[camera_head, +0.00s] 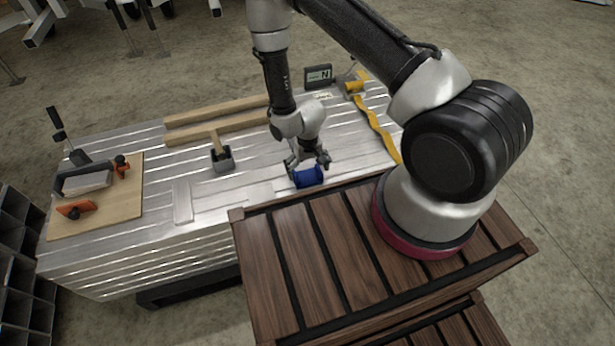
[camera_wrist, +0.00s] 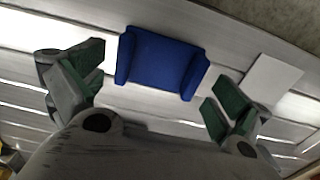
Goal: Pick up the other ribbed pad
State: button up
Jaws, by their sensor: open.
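A blue block with a raised flange at each end (camera_head: 309,177) lies on the metal tabletop close to its front edge. It also shows in the wrist view (camera_wrist: 160,62), at the top centre. My gripper (camera_head: 308,164) is open and points down at it. In the wrist view the green-padded fingers (camera_wrist: 155,88) stand apart, one toward each side of the blue block, with a gap on both sides. Nothing is held. No ribs show clearly on the blue block, and I cannot tell whether it is the ribbed pad.
The ridged metal table (camera_head: 245,185) also holds a wooden board with tools (camera_head: 125,205), a mallet (camera_head: 222,158), wooden strips (camera_head: 215,110), a dark display (camera_head: 318,77) and a yellow strap (camera_head: 375,125). A pale flat plate (camera_wrist: 272,80) lies right of the blue block in the wrist view.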

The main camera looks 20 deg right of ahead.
aim_at(308, 175)
notch_tip(308, 175, down, 3)
jog(key=shift+r, duration=0.2)
jog(key=c, duration=0.8)
